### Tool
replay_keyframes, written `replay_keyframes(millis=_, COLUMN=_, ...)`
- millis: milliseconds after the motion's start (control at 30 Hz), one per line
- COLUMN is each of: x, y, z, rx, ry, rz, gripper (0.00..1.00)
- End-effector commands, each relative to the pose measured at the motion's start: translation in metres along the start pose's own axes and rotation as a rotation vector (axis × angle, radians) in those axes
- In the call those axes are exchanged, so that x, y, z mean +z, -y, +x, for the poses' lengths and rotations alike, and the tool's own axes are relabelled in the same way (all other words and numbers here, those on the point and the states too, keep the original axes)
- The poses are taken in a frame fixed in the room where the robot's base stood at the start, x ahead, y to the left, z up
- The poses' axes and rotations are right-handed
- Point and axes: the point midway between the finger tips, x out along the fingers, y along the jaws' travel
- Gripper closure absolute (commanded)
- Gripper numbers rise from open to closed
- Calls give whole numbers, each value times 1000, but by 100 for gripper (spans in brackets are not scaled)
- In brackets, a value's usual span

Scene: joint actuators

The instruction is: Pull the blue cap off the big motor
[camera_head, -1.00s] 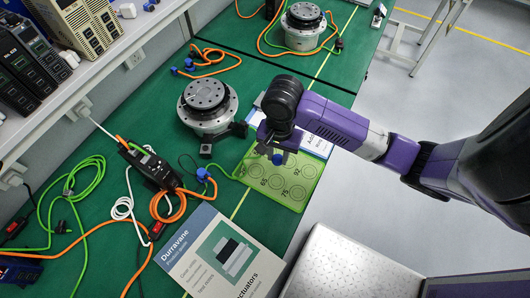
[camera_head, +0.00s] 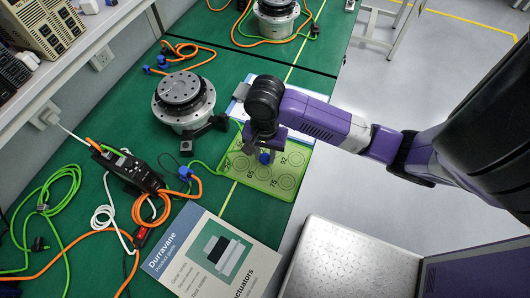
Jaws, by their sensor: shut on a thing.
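The big motor (camera_head: 183,97), a silver and black round unit, stands on the green bench left of my gripper. Dark connector blocks show at its lower right side, and I see no blue on them. My gripper (camera_head: 264,152) points down over the light green mat (camera_head: 256,184) with printed circles and numbers. A small blue cap (camera_head: 264,158) shows at its fingertips, apart from the motor. The fingers are partly hidden by the wrist, and the gap between cap and mat is hard to judge.
A second motor (camera_head: 276,18) stands at the far end. Orange and green cables with blue plugs (camera_head: 185,173) lie on the left. A product guide (camera_head: 213,258) lies in front, and a black power strip (camera_head: 128,168) lies left. A metal-topped surface (camera_head: 345,262) is at lower right.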

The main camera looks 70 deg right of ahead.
Motion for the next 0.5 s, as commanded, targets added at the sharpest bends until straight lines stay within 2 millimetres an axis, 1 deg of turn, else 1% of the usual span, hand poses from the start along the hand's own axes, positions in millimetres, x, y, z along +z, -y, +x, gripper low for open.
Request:
replay_keyframes(millis=133, x=0, y=0, z=-1, rx=0, ry=0, rz=0, gripper=100)
replay_keyframes(millis=167, x=0, y=0, z=-1, rx=0, ry=0, rz=0, gripper=69)
replay_keyframes(millis=200, x=0, y=0, z=-1, rx=0, ry=0, rz=0, gripper=61)
replay_keyframes(millis=267, x=0, y=0, z=-1, rx=0, ry=0, rz=0, gripper=49)
replay_keyframes(millis=300, x=0, y=0, z=-1, rx=0, ry=0, rz=0, gripper=45)
replay_keyframes(millis=500, x=0, y=0, z=-1, rx=1, ry=0, rz=0, gripper=45)
